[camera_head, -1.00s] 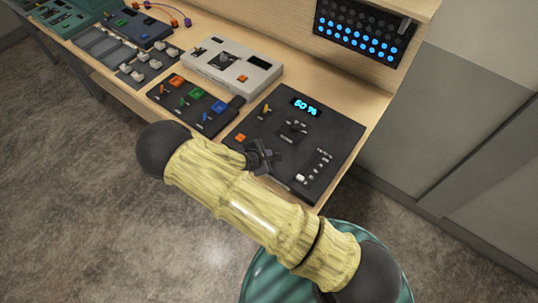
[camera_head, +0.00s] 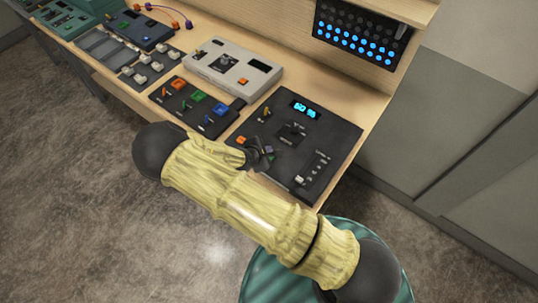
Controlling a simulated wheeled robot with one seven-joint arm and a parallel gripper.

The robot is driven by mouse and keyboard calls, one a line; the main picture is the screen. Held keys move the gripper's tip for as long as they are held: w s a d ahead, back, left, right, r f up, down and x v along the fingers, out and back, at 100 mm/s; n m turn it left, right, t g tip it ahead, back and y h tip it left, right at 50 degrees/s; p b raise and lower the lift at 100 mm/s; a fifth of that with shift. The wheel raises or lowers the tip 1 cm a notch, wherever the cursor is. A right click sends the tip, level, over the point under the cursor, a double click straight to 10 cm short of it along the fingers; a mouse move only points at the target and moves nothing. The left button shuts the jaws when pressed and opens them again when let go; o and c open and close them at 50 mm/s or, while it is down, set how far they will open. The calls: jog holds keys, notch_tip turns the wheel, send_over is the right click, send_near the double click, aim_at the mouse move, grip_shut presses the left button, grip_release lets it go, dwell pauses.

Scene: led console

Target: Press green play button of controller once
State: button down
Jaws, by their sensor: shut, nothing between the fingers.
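The dark console panel (camera_head: 325,137) with a lit blue readout (camera_head: 305,109) lies flat on the wooden desk at its near right end. It carries an orange button (camera_head: 241,140), a small yellow lever and a slider. My gripper (camera_head: 264,160) is shut and empty, over the panel's lower left part, close to the orange button. I cannot tell whether it touches the panel. It covers part of the surface there, and no green play button can be made out on this panel. A separate dark box (camera_head: 187,112) to the left has orange, green (camera_head: 197,97) and blue buttons.
A light grey device (camera_head: 234,67) stands behind the dark box. More consoles and a keypad (camera_head: 150,67) lie farther left. An LED grid (camera_head: 358,33) is on the back board. A teal round stool (camera_head: 262,280) stands under my arm. The floor at left is clear.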

jog(key=shift+r+p, duration=1)
jog(key=shift+r, duration=0.45)
jog(key=shift+s+d+f+m+g+b, duration=0.1)
jog(key=shift+s+d+m+g+b, duration=0.1)
jog(key=shift+d+m+g+b, duration=0.45)
jog(key=s+d+r+m+g+y+b, duration=0.4)
jog(key=s+d+r+m+b, duration=0.8)
jog(key=m, duration=0.7)
jog(key=s+d+r, duration=0.2)
jog(key=s+d, duration=0.1)
jog(key=shift+d+m+y, duration=0.25)
jog(key=shift+m+y, duration=0.05)
jog(key=shift+m, duration=0.05)
